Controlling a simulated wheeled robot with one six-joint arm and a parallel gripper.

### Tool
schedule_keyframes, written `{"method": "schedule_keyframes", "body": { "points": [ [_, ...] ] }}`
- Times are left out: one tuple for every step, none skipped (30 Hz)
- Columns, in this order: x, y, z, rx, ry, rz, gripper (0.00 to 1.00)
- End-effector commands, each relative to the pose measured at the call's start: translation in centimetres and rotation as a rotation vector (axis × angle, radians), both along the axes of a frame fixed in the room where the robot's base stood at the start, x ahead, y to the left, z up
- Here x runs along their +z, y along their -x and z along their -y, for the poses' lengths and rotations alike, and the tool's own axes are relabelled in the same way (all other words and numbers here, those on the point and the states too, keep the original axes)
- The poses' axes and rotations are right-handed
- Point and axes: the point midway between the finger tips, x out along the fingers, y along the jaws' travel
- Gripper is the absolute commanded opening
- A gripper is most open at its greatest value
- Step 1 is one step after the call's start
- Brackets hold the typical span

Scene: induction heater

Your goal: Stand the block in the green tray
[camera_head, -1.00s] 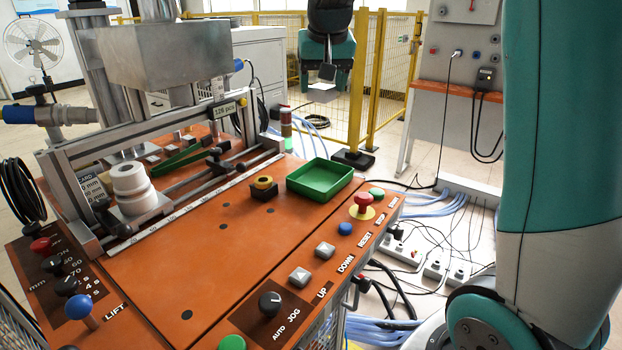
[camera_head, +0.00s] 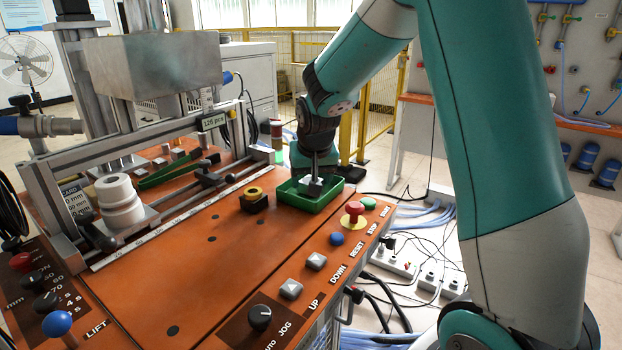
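The green tray (camera_head: 333,199) sits on the orange machine top, toward its far right corner. My gripper (camera_head: 314,186) points down into the tray, with its tips inside the rim. A small grey piece shows at the tips, low in the tray. I cannot tell whether it is the block or part of the fingers, or whether it touches the tray floor. The finger gap is too small to make out.
A black and yellow knob (camera_head: 254,198) stands just left of the tray. A red emergency button (camera_head: 354,212) and a green button stand right of it. White spools (camera_head: 118,198) and a metal frame are at left. The front middle of the orange top is clear.

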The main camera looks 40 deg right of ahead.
Motion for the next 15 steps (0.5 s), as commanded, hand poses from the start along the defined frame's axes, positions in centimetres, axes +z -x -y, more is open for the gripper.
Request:
{"method": "schedule_keyframes", "body": {
  "points": [
    [-0.21,-0.02,0.01,0.0,0.001,0.002,0.33],
    [-0.25,-0.02,0.01,0.0,0.0,0.002,0.33],
    [-0.24,-0.03,0.01,0.0,0.0,0.002,0.33],
    [-0.21,-0.03,0.01,0.0,0.0,0.002,0.33],
    [-0.21,-0.04,0.01,0.0,0.0,0.002,0.33],
    [-0.2,-0.04,0.01,0.0,0.0,0.002,0.33],
    [-0.2,-0.04,0.01,0.0,0.0,0.002,0.33],
    [-0.21,-0.04,0.01,0.0,0.0,0.002,0.33],
    [-0.31,-0.04,0.01,0.0,0.0,0.002,0.33],
    [-0.41,-0.03,0.0,0.0,0.0,0.002,0.33],
    [-0.54,-0.04,0.01,0.0,0.0,0.002,0.33],
    [-0.53,-0.03,0.0,0.0,0.0,0.001,0.7],
    [-0.49,-0.02,0.0,0.0,0.0,0.001,0.76],
    [-0.48,-0.03,0.0,0.0,0.0,0.001,0.76],
    [-0.48,-0.03,0.0,0.0,0.0,0.001,0.76]
  ]
}}
